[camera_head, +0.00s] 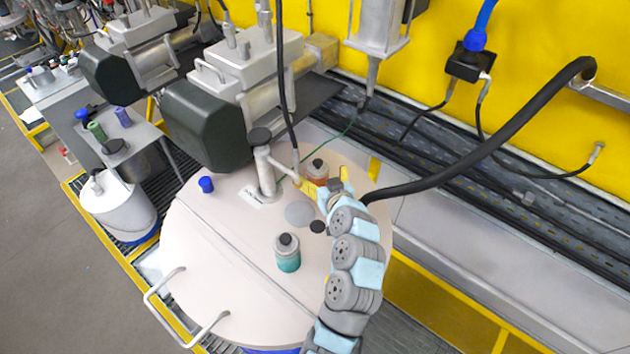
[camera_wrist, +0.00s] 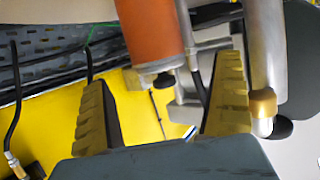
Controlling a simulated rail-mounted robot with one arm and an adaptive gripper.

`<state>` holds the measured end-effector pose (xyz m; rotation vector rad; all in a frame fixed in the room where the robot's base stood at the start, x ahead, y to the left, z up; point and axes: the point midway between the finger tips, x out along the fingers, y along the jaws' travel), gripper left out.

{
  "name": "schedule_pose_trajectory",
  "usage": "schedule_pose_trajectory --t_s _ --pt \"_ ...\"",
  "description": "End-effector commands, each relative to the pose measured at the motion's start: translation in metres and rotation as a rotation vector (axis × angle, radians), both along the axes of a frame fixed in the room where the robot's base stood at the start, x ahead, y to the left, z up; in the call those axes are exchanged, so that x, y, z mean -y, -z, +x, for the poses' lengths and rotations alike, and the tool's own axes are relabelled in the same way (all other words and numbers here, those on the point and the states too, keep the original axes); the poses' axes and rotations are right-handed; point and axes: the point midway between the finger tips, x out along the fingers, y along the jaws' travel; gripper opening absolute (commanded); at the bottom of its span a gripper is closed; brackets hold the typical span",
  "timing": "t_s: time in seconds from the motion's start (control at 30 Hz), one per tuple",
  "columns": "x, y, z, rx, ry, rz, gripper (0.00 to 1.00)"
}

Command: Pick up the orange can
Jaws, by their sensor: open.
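The orange can (camera_head: 317,172) with a black cap stands upright on the round pale drum lid (camera_head: 225,270), partly hidden by my gripper (camera_head: 323,180) in the head view. In the wrist view the orange can (camera_wrist: 150,28) is at the top centre, cap pointing down in the picture, and its far end is cut off. My gripper (camera_wrist: 163,75) is open. Its yellow ridged fingers show to the left and right of the can, with gaps on both sides. I cannot tell whether the can is fully between the fingertips.
A teal can (camera_head: 288,254) stands nearer on the lid, and a small blue object (camera_head: 206,184) lies at its left. A metal post (camera_head: 265,170) rises just left of the orange can. A thick black hose (camera_head: 490,150) runs by the arm. The lid's front left is clear.

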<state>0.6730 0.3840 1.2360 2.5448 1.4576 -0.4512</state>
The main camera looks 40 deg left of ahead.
Motion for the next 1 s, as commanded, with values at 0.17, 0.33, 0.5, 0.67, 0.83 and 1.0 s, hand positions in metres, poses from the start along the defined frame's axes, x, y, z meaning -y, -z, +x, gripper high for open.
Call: schedule_pose_trajectory --t_s 0.17,0.33,0.5,0.67,0.83,1.0 --pt "-0.009 0.002 0.005 -0.002 0.001 0.001 0.96" --pt "-0.020 0.007 0.012 -0.001 0.000 0.000 0.96" --pt "-0.032 0.013 0.018 -0.003 0.001 0.001 0.96" --pt "-0.037 0.015 0.022 0.000 0.002 0.000 0.96" --pt "-0.038 0.016 0.023 0.000 0.004 0.001 0.96" --pt "-0.038 0.016 0.023 0.000 0.004 0.001 0.77"
